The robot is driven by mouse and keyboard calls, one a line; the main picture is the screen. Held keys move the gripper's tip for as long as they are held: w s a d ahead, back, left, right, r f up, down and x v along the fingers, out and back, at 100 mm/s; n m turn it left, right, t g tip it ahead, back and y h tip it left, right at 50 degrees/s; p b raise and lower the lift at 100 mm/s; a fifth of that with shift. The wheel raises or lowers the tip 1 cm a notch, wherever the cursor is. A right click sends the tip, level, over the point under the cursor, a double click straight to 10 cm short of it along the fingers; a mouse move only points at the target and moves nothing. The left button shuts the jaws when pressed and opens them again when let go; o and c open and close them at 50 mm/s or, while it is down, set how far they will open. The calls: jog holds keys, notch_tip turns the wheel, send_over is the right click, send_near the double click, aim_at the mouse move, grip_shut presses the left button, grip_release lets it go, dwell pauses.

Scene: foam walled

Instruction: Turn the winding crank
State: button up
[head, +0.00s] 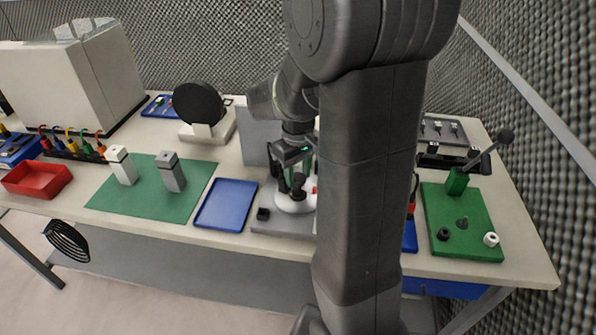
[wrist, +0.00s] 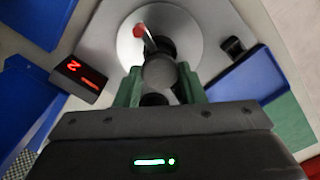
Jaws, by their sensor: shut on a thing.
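The winding crank has a round white disc (head: 290,207) on a grey base plate (head: 270,221) near the table's front edge. In the wrist view the disc (wrist: 190,24) carries a dark round knob (wrist: 158,72) and a red-tipped pointer (wrist: 140,31). My gripper (wrist: 160,88) has its green fingers on either side of the dark knob and is shut on it. In the head view my gripper (head: 293,176) reaches down over the disc, and my arm hides the right part of the plate.
A small black display (wrist: 80,76) with red digits stands beside the disc. A blue tray (head: 227,205) lies left of the plate. A green mat (head: 108,195) with two upright blocks is farther left. A green board (head: 470,244) with a tilted lever (head: 489,151) stands right.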

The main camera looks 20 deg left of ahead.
jog(key=shift+m, duration=1.9)
jog(key=shift+m+p, duration=0.4)
jog(key=shift+m, duration=5.6)
jog(key=shift+m+p, duration=0.3)
jog(key=shift+m, duration=7.1)
jog(key=shift+m, duration=0.5)
